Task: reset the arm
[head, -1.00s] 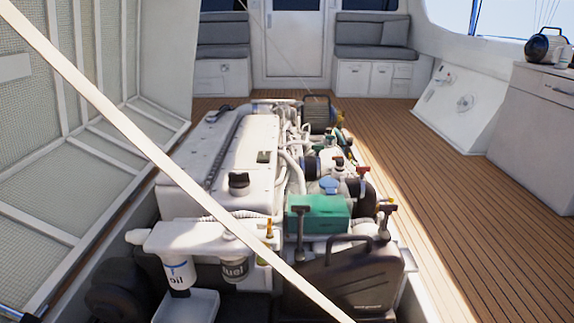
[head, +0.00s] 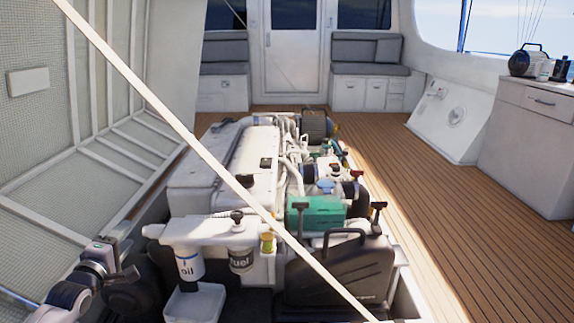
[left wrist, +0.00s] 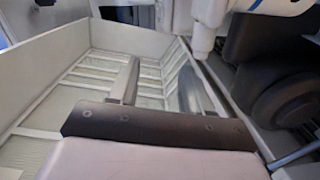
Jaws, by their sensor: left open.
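My left arm comes in at the lower left of the head view, with my left gripper (head: 118,258) beside the near left end of the engine. In the left wrist view the two fingers of my left gripper (left wrist: 160,88) stand apart with nothing between them. The slatted underside of the raised hatch (left wrist: 85,78) shows beyond the fingers. My right gripper is in neither view.
The white engine (head: 255,155) stands in the open hatch well. An oil filter (head: 189,264), a fuel filter (head: 241,258), a green box (head: 316,214) and a black container (head: 340,272) sit at its near end. A pale strut (head: 150,112) crosses the view. The wooden deck (head: 460,210) at right is clear.

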